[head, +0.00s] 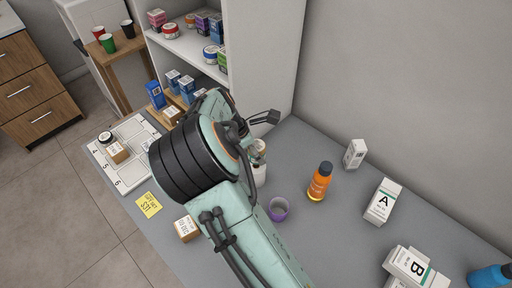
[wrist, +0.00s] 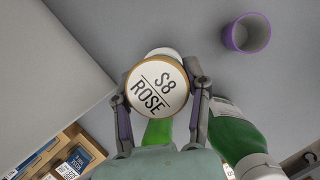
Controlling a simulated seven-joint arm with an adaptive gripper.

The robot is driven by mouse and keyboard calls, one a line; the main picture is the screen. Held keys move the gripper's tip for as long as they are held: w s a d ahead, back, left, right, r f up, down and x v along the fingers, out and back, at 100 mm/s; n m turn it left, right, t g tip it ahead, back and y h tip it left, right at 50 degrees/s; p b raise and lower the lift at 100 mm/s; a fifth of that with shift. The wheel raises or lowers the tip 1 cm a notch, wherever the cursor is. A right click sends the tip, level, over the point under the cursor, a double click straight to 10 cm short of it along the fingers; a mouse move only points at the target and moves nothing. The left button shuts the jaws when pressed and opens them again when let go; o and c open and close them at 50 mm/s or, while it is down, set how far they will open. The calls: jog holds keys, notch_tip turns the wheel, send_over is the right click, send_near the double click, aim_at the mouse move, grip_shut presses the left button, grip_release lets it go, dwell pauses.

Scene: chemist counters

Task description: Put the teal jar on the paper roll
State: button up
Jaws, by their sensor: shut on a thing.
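A round jar with a tan-rimmed white lid marked "S8 ROSE" (wrist: 158,88) is between the fingers of my gripper (wrist: 163,92) in the wrist view. My gripper is shut on it. The lid faces the camera and hides the jar's side, so its teal colour does not show. A white round thing, probably the paper roll (wrist: 163,51), peeks out behind the lid. In the head view a white upright cylinder, likely the same roll (head: 260,176), stands beside my arm, just below the held jar. I cannot tell whether jar and roll touch.
A purple cup (head: 278,208) and an orange bottle (head: 320,182) stand nearby on the grey counter. A green bottle (wrist: 235,133) is close to my gripper. White boxes (head: 383,201) are at the right, a shelf unit (head: 270,60) behind, a numbered tray (head: 128,179) at the left.

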jog(key=shift+w+f, duration=0.2)
jog(key=shift+f, duration=1.55)
jog(key=shift+f, duration=0.1)
jog(key=o, duration=1.2)
jog(key=shift+f, duration=0.1)
jog(key=v, duration=1.2)
jog(key=s+d+r+m+g+y, duration=0.2)
jog(key=s+d+r+m+y, duration=0.25)
jog(key=s+d+m, duration=0.65)
jog(key=s+m, duration=0.3)
jog(key=s, duration=0.2)
jog(key=s+m, duration=0.3)
jog(key=s, duration=0.3)
jog(key=s+m, duration=0.3)
jog(key=s, duration=0.3)
jog(key=shift+d+r+y, duration=0.25)
jog(key=shift+d+y, duration=0.05)
jog(key=shift+y, duration=0.05)
